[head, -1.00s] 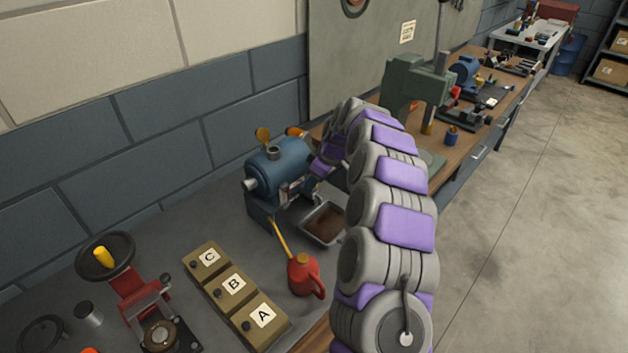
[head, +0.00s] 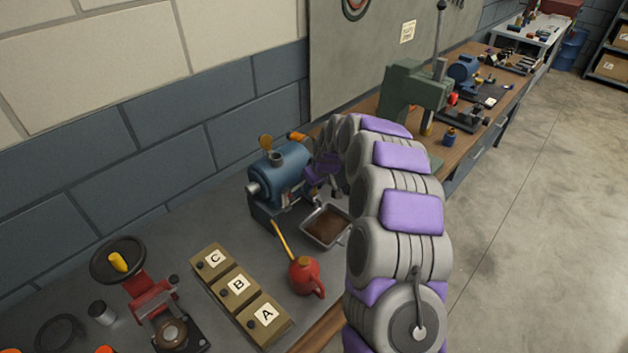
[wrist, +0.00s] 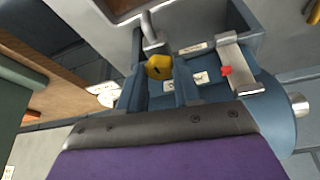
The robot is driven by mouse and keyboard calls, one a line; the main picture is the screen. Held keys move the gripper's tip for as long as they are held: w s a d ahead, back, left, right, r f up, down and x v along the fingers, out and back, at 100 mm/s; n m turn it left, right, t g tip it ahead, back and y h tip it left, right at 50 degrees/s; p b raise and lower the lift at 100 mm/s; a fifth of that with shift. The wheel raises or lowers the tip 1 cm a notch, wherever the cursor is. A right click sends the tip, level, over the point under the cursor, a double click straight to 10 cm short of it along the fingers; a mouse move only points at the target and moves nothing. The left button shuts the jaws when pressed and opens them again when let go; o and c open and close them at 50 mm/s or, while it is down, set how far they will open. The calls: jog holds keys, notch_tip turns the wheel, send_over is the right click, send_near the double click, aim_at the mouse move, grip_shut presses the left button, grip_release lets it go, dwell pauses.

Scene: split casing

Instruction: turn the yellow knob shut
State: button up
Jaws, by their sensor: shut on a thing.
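The yellow knob (wrist: 159,67) shows in the wrist view on a metal stem, on the side of the blue casing (wrist: 285,125). My gripper (wrist: 160,90) has its two blue fingers on either side of the knob and is shut on it. The blue casing (head: 282,175) also shows in the head view, standing on the bench against the wall. In the head view my arm reaches to its right side, and the knob and fingertips are hidden there.
A metal tray (head: 340,238) of brown stuff sits below the casing. A red oil can (head: 305,276) with a yellow spout stands in front. Boxes lettered A, B and C (head: 238,288) lie to the left. A green press (head: 415,95) stands to the right.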

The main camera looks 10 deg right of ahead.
jog(key=shift+m+p, duration=0.3)
jog(key=shift+m, duration=0.1)
jog(key=o, duration=1)
jog(key=shift+o, duration=0.2)
jog(key=p+v, duration=0.2)
jog(key=v, duration=1.5)
jog(key=shift+a, duration=0.2)
jog(key=shift+s+r, duration=0.15)
jog(key=s+a+r+m+g, duration=0.1)
jog(key=s+a, duration=0.1)
jog(key=s, duration=0.8)
jog(key=s+a+r+g, duration=0.1)
jog(key=s+a+r, duration=0.1)
jog(key=s, duration=0.8)
jog(key=s+d+f+m+g+h, duration=0.1)
jog(key=s+g, duration=0.1)
jog(key=s, duration=1.1)
jog(key=s+d+f+m+g+h+b, duration=0.1)
jog(key=s+f+m, duration=0.1)
jog(key=s, duration=1.1)
jog(key=shift+s+d+f+g, duration=0.2)
jog(key=shift+s+g, duration=0.2)
